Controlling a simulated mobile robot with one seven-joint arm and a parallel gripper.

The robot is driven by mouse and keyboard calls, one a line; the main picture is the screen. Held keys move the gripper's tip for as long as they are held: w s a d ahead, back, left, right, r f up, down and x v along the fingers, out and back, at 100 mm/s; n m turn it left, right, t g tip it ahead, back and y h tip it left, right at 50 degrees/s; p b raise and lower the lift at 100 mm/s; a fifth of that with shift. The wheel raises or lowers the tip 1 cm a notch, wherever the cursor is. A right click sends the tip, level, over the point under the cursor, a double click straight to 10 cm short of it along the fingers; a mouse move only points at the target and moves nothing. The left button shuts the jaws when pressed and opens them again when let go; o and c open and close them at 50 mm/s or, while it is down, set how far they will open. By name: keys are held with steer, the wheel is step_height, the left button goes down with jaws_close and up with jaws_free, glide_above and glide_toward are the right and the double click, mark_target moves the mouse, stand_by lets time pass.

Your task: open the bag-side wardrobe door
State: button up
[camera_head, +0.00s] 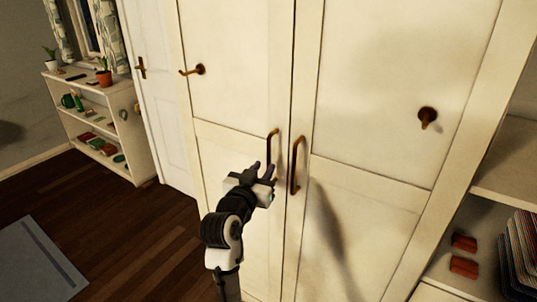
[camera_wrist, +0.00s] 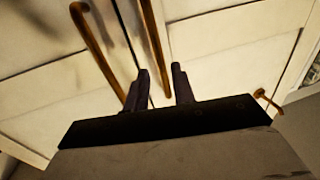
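The cream wardrobe has a left door (camera_head: 235,85) and a right door (camera_head: 385,80) that meet at a central seam; both look closed. The left door has a brown bar handle (camera_head: 269,148), and the right door has a matching handle (camera_head: 295,165). No bag shows, so I cannot tell which door is bag-side. My gripper (camera_head: 264,172) is at the lower part of the left door's handle. In the wrist view my gripper (camera_wrist: 160,72) has its fingers apart, and one handle (camera_wrist: 153,35) runs between them. The other handle (camera_wrist: 92,45) lies outside the fingers. Contact is unclear.
Brown hooks stick out from the left door (camera_head: 199,69) and the right door (camera_head: 427,115). Open shelves (camera_head: 510,182) with folded cloth stand at the right. A white door (camera_head: 160,100) and a low shelf unit (camera_head: 137,152) are at the left.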

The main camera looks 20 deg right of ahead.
mark_target(268, 161)
steer(key=p+x, duration=0.1)
steer(key=x, duration=0.4)
steer(key=shift+w, duration=0.1)
jaws_close()
